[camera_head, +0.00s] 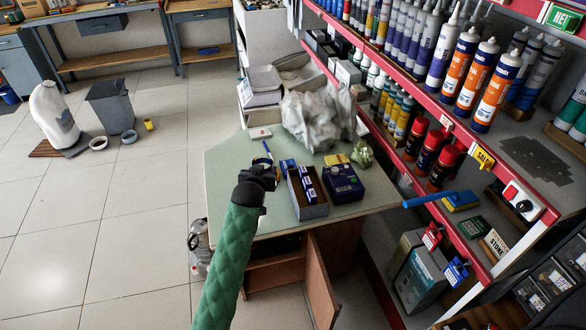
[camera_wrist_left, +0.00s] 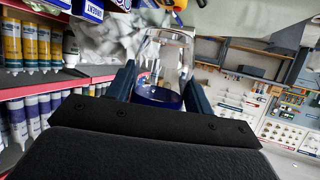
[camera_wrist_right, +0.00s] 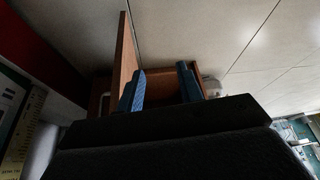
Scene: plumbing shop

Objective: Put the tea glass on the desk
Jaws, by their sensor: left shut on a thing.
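The desk (camera_head: 222,207) has a pale green top and stands in the middle of the head view. My left gripper (camera_head: 264,168) is over its left part. In the left wrist view, my left gripper (camera_wrist_left: 158,88) is shut on the clear tea glass (camera_wrist_left: 165,62), which has a dark blue band at its near end. In the head view the glass is mostly hidden by the gripper; I cannot tell whether it touches the desk. My right gripper (camera_wrist_right: 162,88) shows only in the right wrist view, open and empty, facing the wooden cabinet door (camera_wrist_right: 126,55).
On the desk are an open box of blue packs (camera_head: 308,207), a dark blue box (camera_head: 343,183), a crumpled plastic bag (camera_head: 312,118) and a green crumpled item (camera_head: 362,153). Red-edged shelves (camera_head: 440,115) with tubes stand to the right. The desk's front left is clear.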

